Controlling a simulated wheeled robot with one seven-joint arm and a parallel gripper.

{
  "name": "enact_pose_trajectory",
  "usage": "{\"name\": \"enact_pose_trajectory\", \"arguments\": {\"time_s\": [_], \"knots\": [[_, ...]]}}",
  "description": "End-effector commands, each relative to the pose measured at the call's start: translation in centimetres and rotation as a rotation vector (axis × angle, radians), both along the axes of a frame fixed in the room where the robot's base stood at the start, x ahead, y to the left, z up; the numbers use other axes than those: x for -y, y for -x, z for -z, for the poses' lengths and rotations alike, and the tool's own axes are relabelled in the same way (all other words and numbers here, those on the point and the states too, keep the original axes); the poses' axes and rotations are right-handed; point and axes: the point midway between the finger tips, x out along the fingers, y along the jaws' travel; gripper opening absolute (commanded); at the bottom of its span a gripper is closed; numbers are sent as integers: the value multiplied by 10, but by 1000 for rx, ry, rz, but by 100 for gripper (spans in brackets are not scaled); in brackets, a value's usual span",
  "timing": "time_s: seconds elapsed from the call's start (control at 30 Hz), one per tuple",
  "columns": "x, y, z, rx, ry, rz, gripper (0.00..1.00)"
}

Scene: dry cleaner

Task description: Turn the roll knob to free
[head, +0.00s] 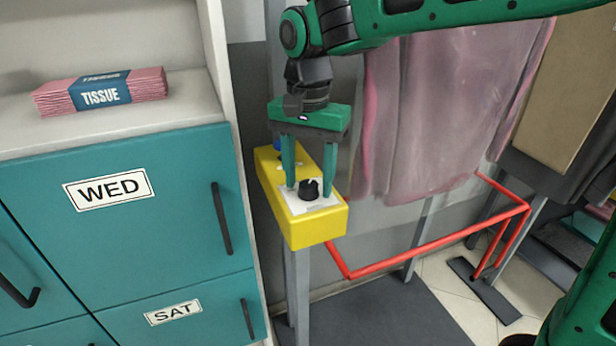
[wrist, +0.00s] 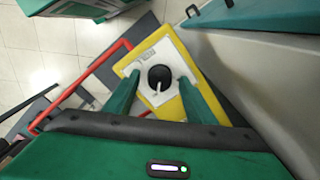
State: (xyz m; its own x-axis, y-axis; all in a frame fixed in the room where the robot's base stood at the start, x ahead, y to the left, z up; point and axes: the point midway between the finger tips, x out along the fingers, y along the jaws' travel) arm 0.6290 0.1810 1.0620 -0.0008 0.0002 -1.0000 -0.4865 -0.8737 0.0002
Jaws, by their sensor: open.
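The roll knob (head: 309,189) is a black round knob on a white plate on top of a yellow box (head: 318,228). In the wrist view the knob (wrist: 160,77) shows a white pointer line towards its lower side. The label print on the plate (wrist: 152,52) is too small to read. My gripper (head: 309,189) points down over the box, with its green fingers apart on either side of the knob. In the wrist view the fingers (wrist: 153,93) stand left and right of the knob, with gaps visible between them and it.
A blue button (head: 278,146) sits at the back of the yellow box. Teal drawers (head: 130,210) and a shelf with a tissue pack (head: 100,91) stand at left. A red rail (head: 430,246) runs at right below pink plastic-covered garments (head: 440,110).

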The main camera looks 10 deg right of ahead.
Motion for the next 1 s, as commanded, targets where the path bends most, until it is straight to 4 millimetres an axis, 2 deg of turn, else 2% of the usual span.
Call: {"name": "enact_pose_trajectory", "arguments": {"time_s": [0.27,0.43,0.47,0.77,1.0], "knots": [[0,0,2,0,0,0,50],[0,0,1,0,0,-1,12],[0,0,1,0,0,-1,9],[0,0,1,0,-1,-28,9],[-1,0,1,1,-1,-147,9]]}}
